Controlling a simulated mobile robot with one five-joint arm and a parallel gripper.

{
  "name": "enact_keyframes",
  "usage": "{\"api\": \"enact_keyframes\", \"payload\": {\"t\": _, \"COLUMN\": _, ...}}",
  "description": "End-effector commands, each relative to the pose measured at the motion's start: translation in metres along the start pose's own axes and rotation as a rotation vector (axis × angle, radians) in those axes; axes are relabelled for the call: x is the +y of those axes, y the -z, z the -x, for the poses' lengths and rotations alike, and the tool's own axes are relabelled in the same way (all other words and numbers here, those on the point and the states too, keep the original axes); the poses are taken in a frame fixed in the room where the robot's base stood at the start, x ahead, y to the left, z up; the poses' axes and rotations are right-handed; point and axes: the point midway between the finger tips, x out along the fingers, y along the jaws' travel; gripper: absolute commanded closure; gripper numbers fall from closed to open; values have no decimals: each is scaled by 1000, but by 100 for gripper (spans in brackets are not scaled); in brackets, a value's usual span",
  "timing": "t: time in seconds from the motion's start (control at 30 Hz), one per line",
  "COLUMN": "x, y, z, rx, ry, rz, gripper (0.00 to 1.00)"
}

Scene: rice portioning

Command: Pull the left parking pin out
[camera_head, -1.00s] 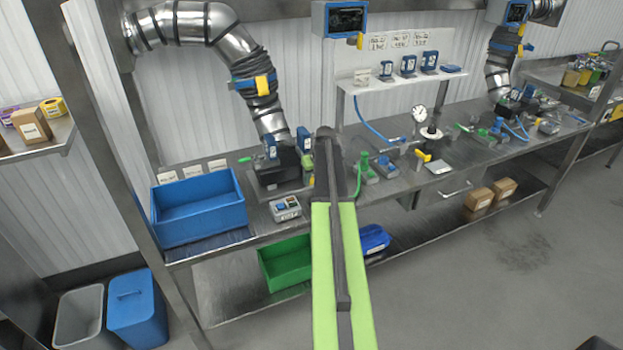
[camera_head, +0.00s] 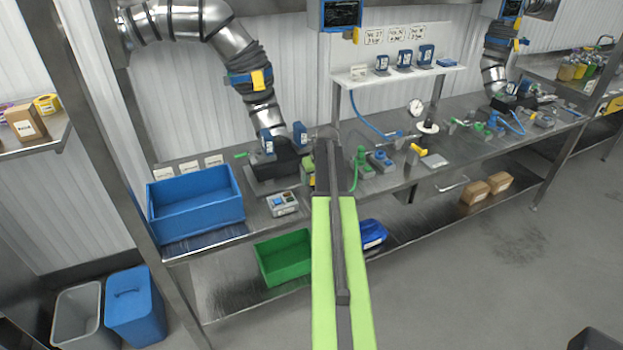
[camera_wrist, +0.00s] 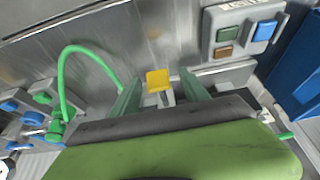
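A yellow tab on a short metal stem (camera_wrist: 158,80) stands over the steel bench top in the wrist view; it looks like the left parking pin. My gripper (camera_wrist: 157,75) is open, with one green finger on each side of the yellow tab. I see gaps between the tab and both fingers. I cannot tell how deep the stem sits or whether the fingertips are level with the tab. In the head view my own arm hides the gripper and most of this spot.
A control box (camera_head: 283,204) and a blue bin (camera_head: 196,228) are left of my arm. A green hose (camera_wrist: 72,52) loops beside the gripper, near green and blue valves. A ribbed metal duct arm (camera_head: 213,32) hangs behind.

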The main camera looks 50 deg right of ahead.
Motion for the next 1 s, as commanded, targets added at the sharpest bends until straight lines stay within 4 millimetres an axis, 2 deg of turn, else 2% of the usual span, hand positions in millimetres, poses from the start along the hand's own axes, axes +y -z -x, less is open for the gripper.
{"api": "enact_keyframes", "payload": {"t": 0.27, "x": 1, "y": 1, "z": 1, "rx": 2, "ry": -1, "rz": 0, "gripper": 47}}
{"api": "enact_keyframes", "payload": {"t": 0.47, "x": 1, "y": 3, "z": 21, "rx": 2, "ry": -2, "rz": 0, "gripper": 47}}
{"api": "enact_keyframes", "payload": {"t": 0.57, "x": 0, "y": 4, "z": 41, "rx": 2, "ry": -2, "rz": 0, "gripper": 47}}
{"api": "enact_keyframes", "payload": {"t": 1.0, "x": 0, "y": 5, "z": 150, "rx": 1, "ry": -1, "rz": -1, "gripper": 47}}
